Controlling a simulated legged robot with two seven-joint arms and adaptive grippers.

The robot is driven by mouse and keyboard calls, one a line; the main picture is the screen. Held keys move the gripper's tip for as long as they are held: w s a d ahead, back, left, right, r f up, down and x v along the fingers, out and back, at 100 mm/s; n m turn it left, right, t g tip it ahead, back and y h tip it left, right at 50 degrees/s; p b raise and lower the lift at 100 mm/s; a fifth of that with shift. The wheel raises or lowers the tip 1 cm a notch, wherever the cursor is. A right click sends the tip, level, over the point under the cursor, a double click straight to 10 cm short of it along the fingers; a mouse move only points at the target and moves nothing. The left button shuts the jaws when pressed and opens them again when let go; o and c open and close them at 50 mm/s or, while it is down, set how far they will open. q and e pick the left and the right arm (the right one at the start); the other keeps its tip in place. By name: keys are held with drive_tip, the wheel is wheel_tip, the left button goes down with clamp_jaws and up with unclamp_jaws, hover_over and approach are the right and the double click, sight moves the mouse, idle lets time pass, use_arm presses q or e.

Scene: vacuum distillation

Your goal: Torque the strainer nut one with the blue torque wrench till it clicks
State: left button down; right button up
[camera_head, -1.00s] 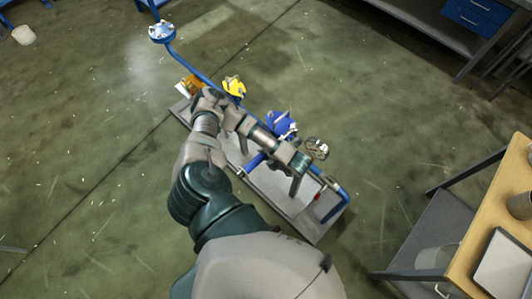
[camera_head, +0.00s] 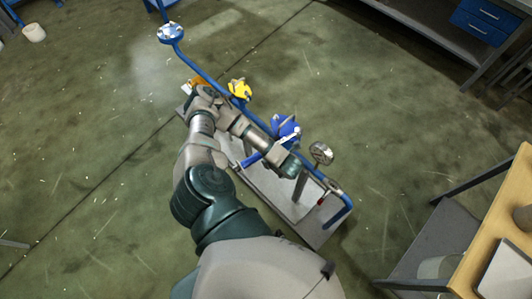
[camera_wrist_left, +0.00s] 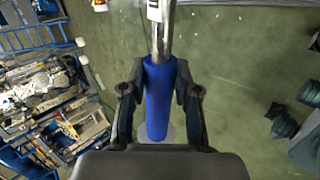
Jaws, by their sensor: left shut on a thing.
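In the left wrist view, my left gripper (camera_wrist_left: 160,108) is shut on the blue handle of the torque wrench (camera_wrist_left: 158,85). The wrench's metal shaft runs up out of the frame, so its head is hidden. In the head view, my left arm reaches over the pipe skid and its wrist end (camera_head: 287,163) is beside a blue pipe fitting (camera_head: 286,127), probably the strainer. My right gripper is not in view.
The skid (camera_head: 318,232) stands on the open green floor. It carries a blue pipe (camera_head: 200,72), a yellow valve part (camera_head: 240,89) and a metal handwheel (camera_head: 321,153) near my wrist. A wooden-topped table (camera_head: 490,235) stands at the right.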

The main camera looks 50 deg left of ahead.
use_arm(q)
drive_tip(key=shift+w+a+m+t, duration=0.15)
drive_tip(key=shift+a+m+t, duration=0.6)
drive_tip(key=shift+a, duration=0.6)
drive_tip(key=shift+d, duration=0.1)
drive_tip(key=d+n+g, duration=0.1)
drive_tip(key=d, duration=0.1)
drive_tip(key=d+n+g+p, duration=0.1)
drive_tip(key=d+n+g, duration=0.1)
drive_tip(key=d, duration=0.1)
drive_tip(key=shift+a, duration=0.1)
